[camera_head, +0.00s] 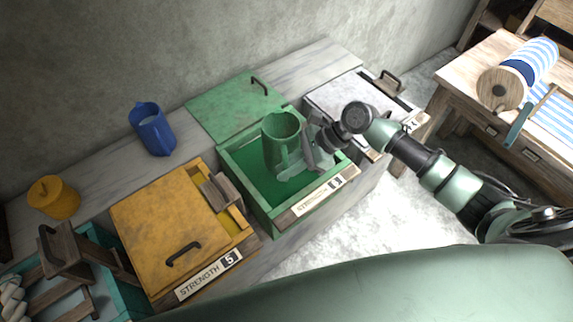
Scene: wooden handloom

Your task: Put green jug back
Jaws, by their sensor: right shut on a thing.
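The green jug (279,135) is upright above the green box (255,190), whose inside is green. My right gripper (305,152) comes in from the right and is shut on the jug at its right side. Whether the jug's base touches what is in the box cannot be told. The green lid (232,108) with a dark handle lies behind the box, leaving its front part open. The label on the box's front starts with "STRENGTH". My left gripper is not in view.
A yellow box (165,225) labelled "STRENGTH 5" stands to the left, a white-lidded box (335,100) to the right. A blue jug (152,130) and a yellow pot (54,198) stand on the grey counter (92,190). A wooden loom with striped cloth (535,62) is at the far right.

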